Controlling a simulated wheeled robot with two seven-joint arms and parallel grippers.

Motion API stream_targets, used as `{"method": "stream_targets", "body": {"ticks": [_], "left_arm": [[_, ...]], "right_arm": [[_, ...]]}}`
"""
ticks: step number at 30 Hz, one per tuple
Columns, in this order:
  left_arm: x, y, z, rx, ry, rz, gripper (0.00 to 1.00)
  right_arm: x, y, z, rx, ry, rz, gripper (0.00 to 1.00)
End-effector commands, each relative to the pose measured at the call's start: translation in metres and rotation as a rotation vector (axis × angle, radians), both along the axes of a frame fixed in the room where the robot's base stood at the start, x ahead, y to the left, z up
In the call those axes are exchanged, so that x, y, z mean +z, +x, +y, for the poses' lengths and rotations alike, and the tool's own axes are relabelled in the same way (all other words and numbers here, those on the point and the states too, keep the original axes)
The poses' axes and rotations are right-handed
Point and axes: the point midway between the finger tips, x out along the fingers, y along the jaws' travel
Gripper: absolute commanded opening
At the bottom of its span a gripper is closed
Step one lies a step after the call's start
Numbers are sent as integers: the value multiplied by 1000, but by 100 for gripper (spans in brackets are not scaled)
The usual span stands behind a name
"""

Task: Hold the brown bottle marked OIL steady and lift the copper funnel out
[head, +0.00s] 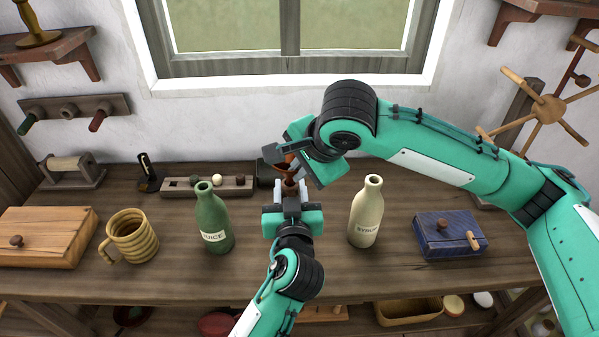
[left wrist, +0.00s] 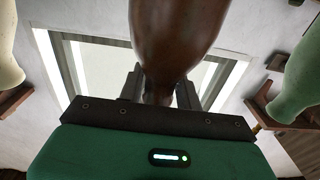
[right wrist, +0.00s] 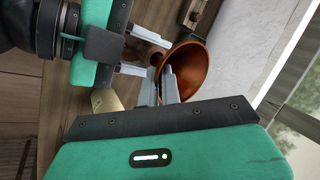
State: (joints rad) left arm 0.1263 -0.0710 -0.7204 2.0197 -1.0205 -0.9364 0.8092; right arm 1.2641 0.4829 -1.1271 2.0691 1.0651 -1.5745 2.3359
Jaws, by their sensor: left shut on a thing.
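The brown bottle (head: 290,188) stands on the bench in the middle, mostly hidden behind my left gripper (head: 289,188). It also shows in the left wrist view (left wrist: 178,30), narrowing to its neck, with the left fingers closed on either side of it. The OIL label is not visible. The copper funnel (head: 285,168) sits at the bottle's top, partly covered by my right gripper. In the right wrist view the funnel's bowl (right wrist: 187,72) lies at the fingertips of my right gripper (right wrist: 159,72). The right fingers are a little apart; their contact with the funnel is unclear.
A green bottle (head: 212,220) and a yellow mug (head: 132,236) stand on the left. A cream SYRUP bottle (head: 366,212) and a blue box (head: 450,236) stand on the right. A low wooden rack (head: 238,187) lies behind. The window (head: 290,75) is above.

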Motion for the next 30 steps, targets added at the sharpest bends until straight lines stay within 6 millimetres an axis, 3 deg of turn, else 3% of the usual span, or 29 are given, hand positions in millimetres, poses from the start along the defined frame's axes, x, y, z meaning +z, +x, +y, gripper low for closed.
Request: {"method": "stream_targets", "body": {"ticks": [20, 30], "left_arm": [[-5, 0, 0, 1, 3, 10, 0], [-6, 0, 0, 1, 4, 11, 0]], "right_arm": [[27, 0, 0, 1, 2, -1, 0], [29, 0, 0, 1, 1, 0, 0]]}}
